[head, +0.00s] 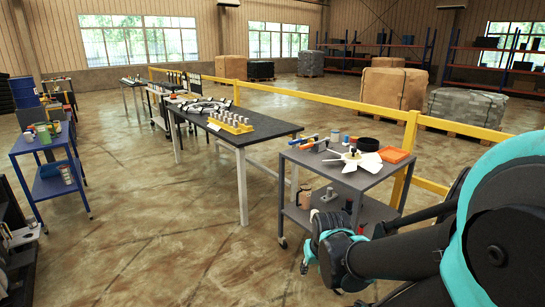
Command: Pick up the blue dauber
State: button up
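No object is clearly recognisable as the blue dauber at this size. A small blue upright item (335,136) stands at the back of the grey cart's top (370,181). A blue-handled item (300,140) lies at that top's left edge. I cannot tell whether either one is the dauber. My arm reaches in from the lower right, in front of the cart's lower part. No gripper fingers can be made out, and part of the cart's lower shelf is hidden behind the arm.
A white bladed fan (355,160), a black ring (367,144) and an orange tray (393,154) share the cart top. A long black table (270,125) stands behind it, a blue cart (47,187) at left. A yellow rail (410,150) runs behind. Open floor lies between.

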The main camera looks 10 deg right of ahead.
aim_at(346, 143)
jog(key=i+j+z, duration=0.25)
jog(key=i+z, duration=0.2)
jog(key=i, duration=0.15)
jog(key=i+j+z, duration=0.45)
jog(key=i, duration=0.15)
jog(key=z, duration=1.9)
jog(key=u, duration=1.85)
jog(key=i+j, duration=0.1)
jog(key=j, duration=0.15)
